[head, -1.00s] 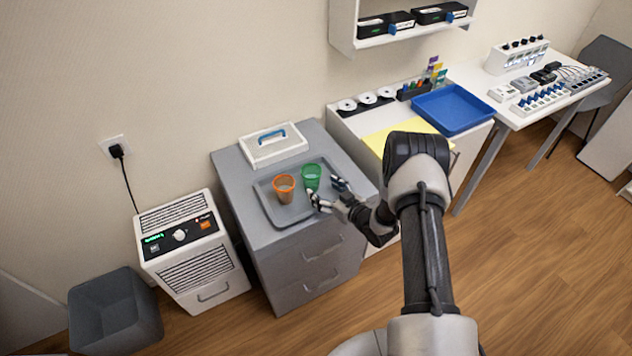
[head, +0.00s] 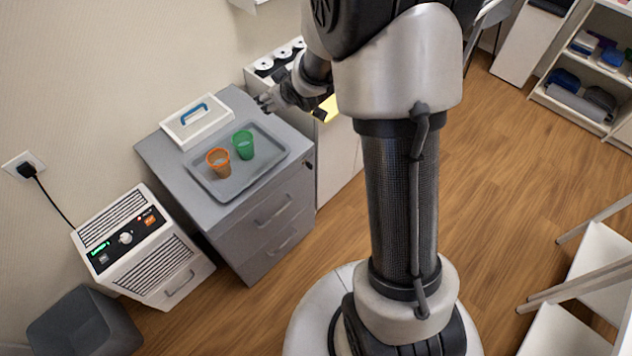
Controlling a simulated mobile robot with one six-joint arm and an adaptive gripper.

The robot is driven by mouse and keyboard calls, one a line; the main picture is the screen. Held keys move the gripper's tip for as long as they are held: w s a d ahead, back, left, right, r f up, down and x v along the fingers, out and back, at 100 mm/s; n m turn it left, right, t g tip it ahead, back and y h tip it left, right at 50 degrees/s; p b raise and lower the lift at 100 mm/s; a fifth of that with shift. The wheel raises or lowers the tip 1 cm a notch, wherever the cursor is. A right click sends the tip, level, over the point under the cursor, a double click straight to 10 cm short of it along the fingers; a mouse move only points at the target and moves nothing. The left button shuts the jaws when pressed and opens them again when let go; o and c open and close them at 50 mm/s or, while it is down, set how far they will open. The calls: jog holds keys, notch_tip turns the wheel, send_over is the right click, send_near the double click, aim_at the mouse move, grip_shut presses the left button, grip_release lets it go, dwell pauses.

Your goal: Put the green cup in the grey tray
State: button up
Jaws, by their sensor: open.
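The green cup (head: 243,145) stands upright in the grey tray (head: 216,189), in its middle. The tray lies on top of a grey drawer cabinet (head: 170,157). An orange cup (head: 218,163) stands in the same tray, just left of the green cup. My gripper (head: 264,101) is open and empty, up and to the right of the tray, apart from both cups. Its fingers show small, and my arm covers part of the area behind it.
A white box with a blue handle (head: 198,124) sits behind the tray. A white heater-like unit (head: 142,247) and a dark grey bin (head: 84,325) stand at the left. White shelves (head: 605,72) and white furniture (head: 568,330) stand at the right. Wooden floor lies between.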

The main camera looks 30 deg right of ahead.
jog(key=s+r+m+g+h, duration=0.1)
jog(key=s+r, duration=0.6)
jog(key=r, duration=0.1)
jog(key=s+a+r+g, duration=0.1)
jog(key=s+a, duration=0.1)
jog(key=s, duration=0.7)
jog(key=s+a+r+m+g, duration=0.1)
jog(key=s+a+r+g, duration=0.1)
jog(key=s, duration=0.8)
jog(key=s+a+r+m+g+y, duration=0.1)
jog(key=s+a, duration=0.3)
jog(key=s, duration=0.6)
jog(key=shift+s+a+r, duration=0.2)
jog(key=shift+a+r, duration=0.05)
jog(key=shift+r, duration=0.3)
